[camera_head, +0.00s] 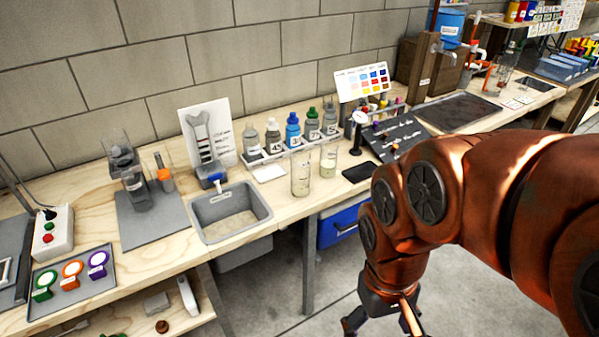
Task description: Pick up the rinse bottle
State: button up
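My gripper (383,320) hangs low over the floor in front of the bench, well below and right of the bottles. Its dark fingers look spread with nothing between them, and the tips are partly cut off by the lower edge.
Two glass beakers (301,178) stand in front of the rack. A grey basin (231,213) is set in the bench to their left. A blue drawer box (341,224) sits under the bench.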

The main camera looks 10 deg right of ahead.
aim_at(250, 137)
jog(key=z, duration=1.4)
jog(key=i, duration=1.5)
jog(key=u, duration=4.35)
